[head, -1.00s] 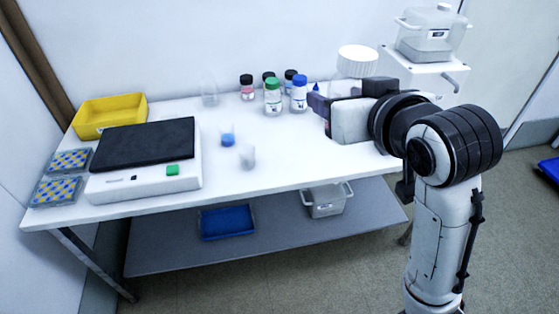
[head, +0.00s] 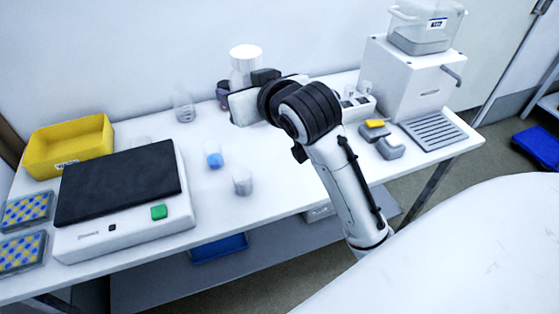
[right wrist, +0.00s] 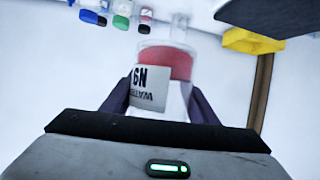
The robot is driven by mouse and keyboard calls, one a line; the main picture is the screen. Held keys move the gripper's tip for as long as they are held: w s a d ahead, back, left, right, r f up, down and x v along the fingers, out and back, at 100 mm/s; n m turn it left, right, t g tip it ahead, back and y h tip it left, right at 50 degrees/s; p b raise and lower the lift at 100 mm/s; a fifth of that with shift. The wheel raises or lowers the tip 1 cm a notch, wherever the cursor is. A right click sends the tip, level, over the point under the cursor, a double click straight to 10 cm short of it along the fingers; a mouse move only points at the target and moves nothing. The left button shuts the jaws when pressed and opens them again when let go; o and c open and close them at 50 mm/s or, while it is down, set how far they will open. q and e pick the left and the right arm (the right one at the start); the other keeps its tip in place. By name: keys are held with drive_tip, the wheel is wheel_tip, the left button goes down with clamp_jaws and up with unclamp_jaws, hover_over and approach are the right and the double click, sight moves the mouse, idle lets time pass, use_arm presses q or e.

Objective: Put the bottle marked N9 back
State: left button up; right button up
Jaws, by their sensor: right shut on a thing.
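The bottle marked N9 (right wrist: 165,80) has a white label and reddish contents in the right wrist view. It stands between the fingers of my right gripper (right wrist: 160,105), which is shut on it. In the head view, a white-capped bottle (head: 246,62) rises above my right gripper (head: 226,98), over the back of the white bench (head: 285,185). The gripper and arm hide its lower part, so I cannot tell its height above the bench there. My left gripper is not in view.
A clear glass vessel (head: 183,106) stands left of my gripper. A blue-filled beaker (head: 213,156), another small beaker (head: 242,182), a black-topped balance (head: 120,185) and yellow bin (head: 68,147) are nearby.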

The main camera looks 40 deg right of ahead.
drive_tip(key=shift+m+h, duration=0.8)
drive_tip(key=shift+h, duration=0.1)
drive_tip(key=w+d+f, duration=0.1)
drive_tip(key=d+f, duration=0.3)
drive_tip(key=f, duration=0.3)
drive_tip(key=w+d+f+b, duration=0.1)
drive_tip(key=d+f, duration=0.3)
drive_tip(key=f, duration=0.3)
drive_tip(key=w+d+f, duration=0.1)
drive_tip(key=d+f, duration=0.3)
drive_tip(key=f, duration=0.3)
drive_tip(key=shift+f, duration=0.3)
wheel_tip(320, 180, down, 4)
drive_tip(key=shift+r+b, duration=0.1)
drive_tip(key=shift+b, duration=0.3)
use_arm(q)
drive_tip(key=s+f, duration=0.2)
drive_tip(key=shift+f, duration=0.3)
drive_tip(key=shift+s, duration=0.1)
use_arm(e)
drive_tip(key=shift+f, duration=0.3)
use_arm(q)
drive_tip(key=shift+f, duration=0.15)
use_arm(e)
drive_tip(key=o, duration=1.4)
